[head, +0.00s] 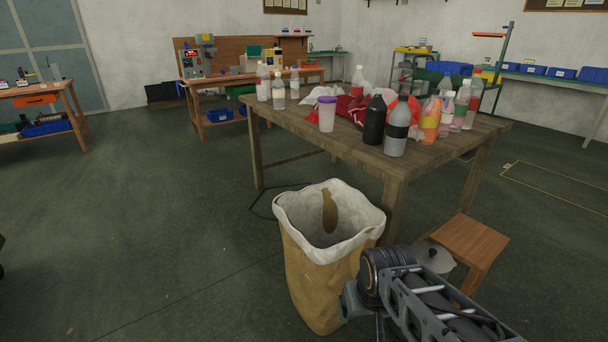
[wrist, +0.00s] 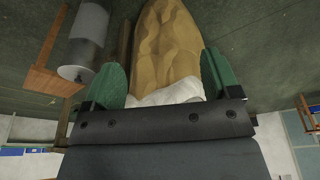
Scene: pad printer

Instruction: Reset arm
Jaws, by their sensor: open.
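My gripper (wrist: 162,68) shows in the wrist view with its two green fingers spread apart and nothing seen between them but the bin behind. In the head view my arm reaches in from the bottom right, beside the bin; its fingers are not clear there. The tan bin (head: 318,285) with a white liner stands on the floor in front of the table. It also shows in the wrist view (wrist: 168,40), upside down. A brown bottle-shaped item (head: 329,211) is upright within the bin's mouth; I cannot tell whether it rests on anything.
A wooden table (head: 300,124) behind the bin carries several bottles, a purple-lidded cup (head: 327,114) and crumpled red and white wrappings (head: 351,107). A wooden stool (head: 470,242) and a grey lidded container (head: 432,257) stand right of the bin. The floor at left is open.

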